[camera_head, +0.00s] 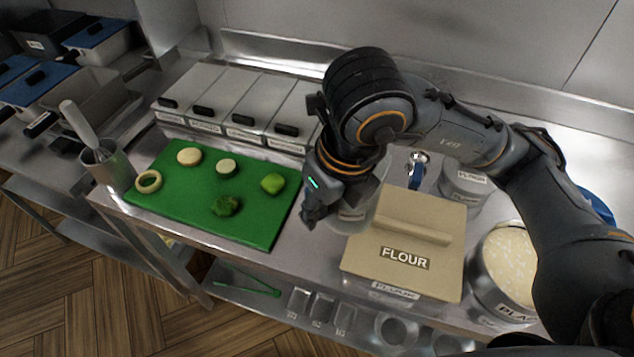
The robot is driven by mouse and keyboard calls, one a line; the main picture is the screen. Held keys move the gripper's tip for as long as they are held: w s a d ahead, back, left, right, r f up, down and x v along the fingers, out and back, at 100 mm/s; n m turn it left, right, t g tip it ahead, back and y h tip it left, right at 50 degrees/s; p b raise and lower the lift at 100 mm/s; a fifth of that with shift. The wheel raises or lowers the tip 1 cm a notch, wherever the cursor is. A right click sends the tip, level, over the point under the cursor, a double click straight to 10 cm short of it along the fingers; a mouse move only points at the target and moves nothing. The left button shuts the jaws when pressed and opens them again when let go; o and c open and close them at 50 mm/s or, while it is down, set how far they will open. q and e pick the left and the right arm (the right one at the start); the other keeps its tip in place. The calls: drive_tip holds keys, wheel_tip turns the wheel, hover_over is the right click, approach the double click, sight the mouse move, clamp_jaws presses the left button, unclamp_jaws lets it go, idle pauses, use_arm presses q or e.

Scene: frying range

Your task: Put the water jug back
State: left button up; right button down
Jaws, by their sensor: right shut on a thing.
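My right gripper (316,200) points down at the middle of the counter, between the green board and the flour bin. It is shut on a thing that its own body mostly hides. A greyish, jug-like vessel (352,212) shows just behind and to the right of the gripper, and I take it to be the water jug. Its handle and upper part are hidden by my arm, and I cannot tell whether it touches the counter. My left gripper is out of view.
A green board (240,217) with vegetable pieces lies left. The lidded flour bin (405,245) stands close on the right, beside a large round tub (505,265). Lidded steel containers (245,105) line the back. A steel pot with a utensil (110,165) stands at the left front edge.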

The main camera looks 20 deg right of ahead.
drive_tip(key=w+f+p, duration=0.1)
drive_tip(key=w+f, duration=0.3)
drive_tip(key=w+f+p, duration=0.2)
drive_tip(key=w+f, duration=0.1)
drive_tip(key=w, duration=0.1)
drive_tip(key=w+f+p, duration=0.2)
drive_tip(key=w+f, duration=0.2)
drive_tip(key=shift+d+f, duration=0.35)
drive_tip(key=shift+d, duration=0.05)
drive_tip(key=shift+s+f, duration=0.1)
drive_tip(key=shift+f, duration=0.15)
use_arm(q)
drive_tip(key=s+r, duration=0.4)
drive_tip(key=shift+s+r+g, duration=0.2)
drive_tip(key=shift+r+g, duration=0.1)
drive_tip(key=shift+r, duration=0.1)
use_arm(e)
drive_tip(key=c, duration=1.3)
unclamp_jaws()
drive_tip(key=shift+f+b, duration=0.25)
drive_tip(key=shift+b, duration=0.05)
drive_tip(key=shift+c, duration=0.2)
drive_tip(key=o, duration=0.4)
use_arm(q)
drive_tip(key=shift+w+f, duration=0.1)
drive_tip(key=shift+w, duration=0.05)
use_arm(e)
drive_tip(key=shift+o, duration=0.2)
drive_tip(key=shift+r, duration=0.1)
